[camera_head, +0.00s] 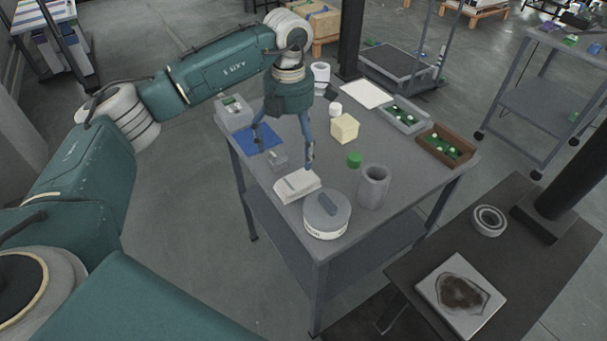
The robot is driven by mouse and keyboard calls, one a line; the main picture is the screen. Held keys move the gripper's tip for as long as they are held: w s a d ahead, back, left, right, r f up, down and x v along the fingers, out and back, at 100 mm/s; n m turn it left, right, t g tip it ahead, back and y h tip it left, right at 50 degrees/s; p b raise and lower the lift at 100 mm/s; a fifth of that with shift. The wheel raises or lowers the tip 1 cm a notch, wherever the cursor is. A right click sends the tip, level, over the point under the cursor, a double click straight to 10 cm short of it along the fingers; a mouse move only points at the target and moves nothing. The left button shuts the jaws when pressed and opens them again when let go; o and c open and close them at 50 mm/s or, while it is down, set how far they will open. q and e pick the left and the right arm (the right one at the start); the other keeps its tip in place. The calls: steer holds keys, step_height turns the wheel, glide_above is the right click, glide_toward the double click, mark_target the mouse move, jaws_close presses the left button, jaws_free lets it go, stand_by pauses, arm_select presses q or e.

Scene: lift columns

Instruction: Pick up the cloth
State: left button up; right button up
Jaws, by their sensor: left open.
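A white, folded-looking flat piece (297,186) lies near the left edge of the grey table; it may be the cloth, though its material is hard to tell. A flat blue square (258,138) lies farther back on the same table and could also be fabric. My left gripper (283,153) points down over the table with its fingers spread wide, empty. One finger is in front of the blue square and the other is just behind the white piece. I cannot tell whether either touches. My right gripper is not in view.
A small grey block (278,159) sits between the fingers. A round grey-lidded container (326,215), a grey cup (373,187), a green cap (354,159) and a yellow block (344,128) stand nearby. Grey (403,115) and brown (446,146) trays line the right edge.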

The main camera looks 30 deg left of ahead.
mark_target(294, 177)
arm_select(q)
steer(key=f, duration=0.1)
steer(key=s+f, duration=0.1)
steer(key=f, duration=0.1)
steer(key=shift+f, duration=0.15)
steer(key=shift+w+d+f, duration=0.1)
steer(key=shift+f, duration=0.2)
steer(key=f, duration=0.1)
steer(key=f+p, duration=0.1)
steer(key=f, duration=0.1)
steer(key=f+p, duration=0.1)
steer(key=shift+d+f, duration=0.15)
steer(key=shift+d, duration=0.15)
steer(key=shift+f, duration=0.35)
steer(key=shift+w+f, duration=0.1)
steer(key=shift+c, duration=0.5)
steer(key=c, duration=1.1)
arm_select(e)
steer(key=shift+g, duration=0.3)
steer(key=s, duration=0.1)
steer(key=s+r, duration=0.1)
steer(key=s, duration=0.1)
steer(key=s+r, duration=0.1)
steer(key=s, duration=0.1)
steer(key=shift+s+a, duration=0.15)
